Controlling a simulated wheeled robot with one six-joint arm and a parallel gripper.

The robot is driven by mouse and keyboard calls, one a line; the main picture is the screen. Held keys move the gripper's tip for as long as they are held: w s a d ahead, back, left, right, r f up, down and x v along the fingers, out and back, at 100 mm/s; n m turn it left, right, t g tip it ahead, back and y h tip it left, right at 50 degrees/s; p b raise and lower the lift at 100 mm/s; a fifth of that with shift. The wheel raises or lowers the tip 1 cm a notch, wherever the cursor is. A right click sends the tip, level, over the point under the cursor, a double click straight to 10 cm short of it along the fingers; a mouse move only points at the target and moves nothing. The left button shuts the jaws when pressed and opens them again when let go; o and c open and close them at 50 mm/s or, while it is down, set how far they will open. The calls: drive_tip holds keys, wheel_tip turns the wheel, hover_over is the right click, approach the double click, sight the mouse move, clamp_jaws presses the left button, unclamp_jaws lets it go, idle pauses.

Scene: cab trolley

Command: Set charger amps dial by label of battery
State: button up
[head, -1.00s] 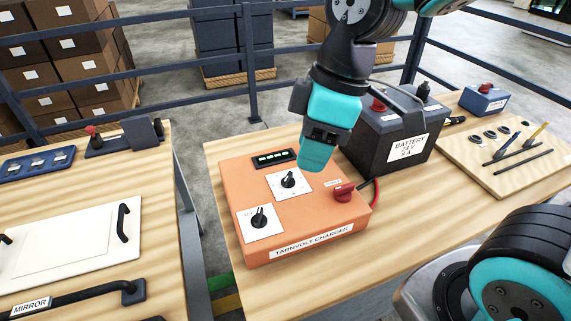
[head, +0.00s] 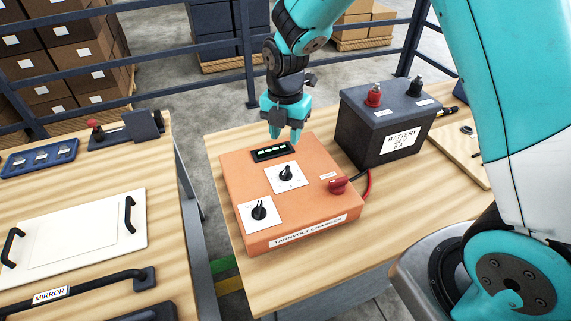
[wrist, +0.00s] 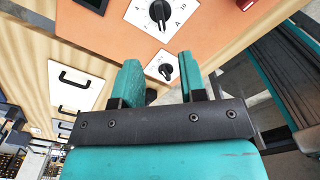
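The orange Tarnvolt charger (head: 325,205) lies on the wooden bench. Its back dial (head: 286,173) is a black knob on a white plate; it shows larger in the wrist view (wrist: 160,13), marked A. A second knob, the front dial (head: 259,210), sits on another plate and also shows in the wrist view (wrist: 165,71). The dark battery (head: 375,135) stands right of the charger with a white label (head: 401,140); it reads BATTERY, about 24 V, and an amps digit too small to be sure. My gripper (head: 284,135) is open, empty, above the charger's back edge, apart from both dials.
A display (head: 272,152) sits behind the back dial and a red knob (head: 337,185) to its right. Cables join charger and battery. A second bench at left holds a white panel (head: 75,235) with handles. A railing (head: 180,94) runs behind.

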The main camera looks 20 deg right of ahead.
sight(286, 169)
wheel_tip(286, 169, down, 12)
drive_tip(key=shift+r+p, duration=0.2)
drive_tip(key=shift+p, duration=1.05)
clamp_jaws()
